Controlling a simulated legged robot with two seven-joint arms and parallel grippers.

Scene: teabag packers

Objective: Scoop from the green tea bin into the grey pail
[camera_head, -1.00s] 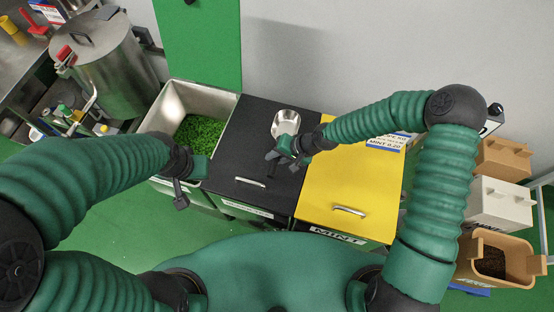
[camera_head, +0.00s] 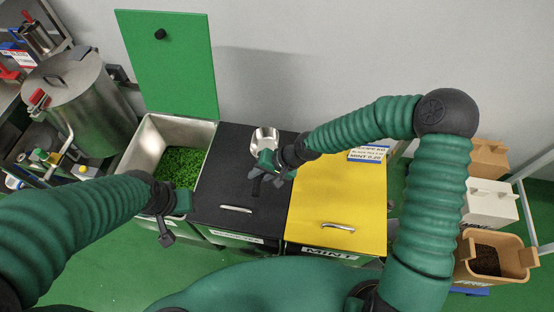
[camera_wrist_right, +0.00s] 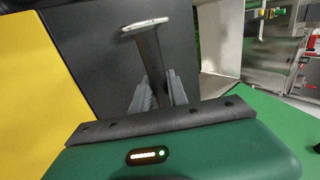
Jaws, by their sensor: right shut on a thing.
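The green tea bin (camera_head: 185,129) is an open steel bin with its green lid (camera_head: 170,65) raised; green leaves (camera_head: 180,166) lie inside. My right gripper (camera_head: 265,172) is shut on the handle of a metal scoop (camera_head: 264,141), above the black lid just right of the green tea bin. In the right wrist view the scoop's handle (camera_wrist_right: 150,52) stands between the two fingers (camera_wrist_right: 158,95). The scoop's bowl looks empty in the head view. My left gripper (camera_head: 166,225) hangs at the bin's front edge; its jaw opening is unclear. I cannot make out a grey pail for sure.
The closed black lid (camera_head: 238,188) and yellow mint lid (camera_head: 340,200) adjoin the green tea bin on the right. A large steel drum (camera_head: 85,100) stands at left. Tan and white boxes (camera_head: 490,203) stand at far right. Green floor lies in front.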

